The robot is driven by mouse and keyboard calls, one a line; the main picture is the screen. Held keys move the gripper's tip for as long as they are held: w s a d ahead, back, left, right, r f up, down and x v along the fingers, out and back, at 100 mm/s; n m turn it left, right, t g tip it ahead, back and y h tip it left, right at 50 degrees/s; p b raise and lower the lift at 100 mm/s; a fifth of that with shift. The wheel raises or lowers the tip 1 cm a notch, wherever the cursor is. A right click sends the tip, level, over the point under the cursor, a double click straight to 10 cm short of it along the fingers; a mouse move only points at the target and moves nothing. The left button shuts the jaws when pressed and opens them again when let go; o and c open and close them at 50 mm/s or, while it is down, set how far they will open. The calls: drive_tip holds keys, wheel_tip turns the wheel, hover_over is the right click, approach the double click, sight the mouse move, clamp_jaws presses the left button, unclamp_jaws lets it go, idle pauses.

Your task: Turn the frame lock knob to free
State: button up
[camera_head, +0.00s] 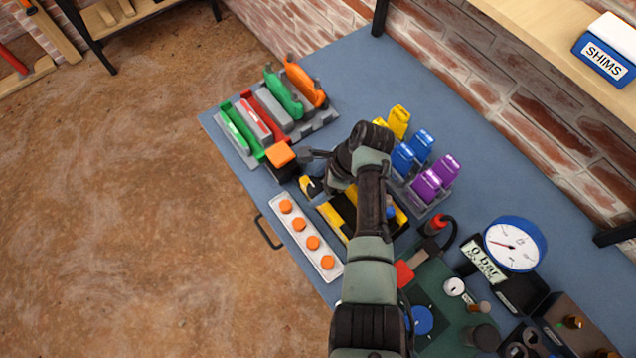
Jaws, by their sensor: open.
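No part in view carries a readable frame lock or free label, so I cannot tell for sure which knob is the frame lock knob. A round blue knob (421,320) sits on a dark green plate (442,273) at the lower right, partly hidden by my arm. A small white round knob (454,286) sits on the same plate. My gripper (307,170) is open over the bench's left side, beside a dark block with an orange top (281,154). It is far up and left of the green plate. My wrist hides part of the bench below it.
The blue bench (350,75) carries a rack of coloured tools (285,115), blue and purple clips (425,170), a white strip with orange knobs (305,238) and a dial gauge (515,243). A brick wall and a shelf with a SHIMS box (604,50) stand at the right.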

drive_tip(key=shift+a+f, duration=0.1)
drive_tip(key=shift+f, duration=0.1)
clamp_jaws()
idle(0.4)
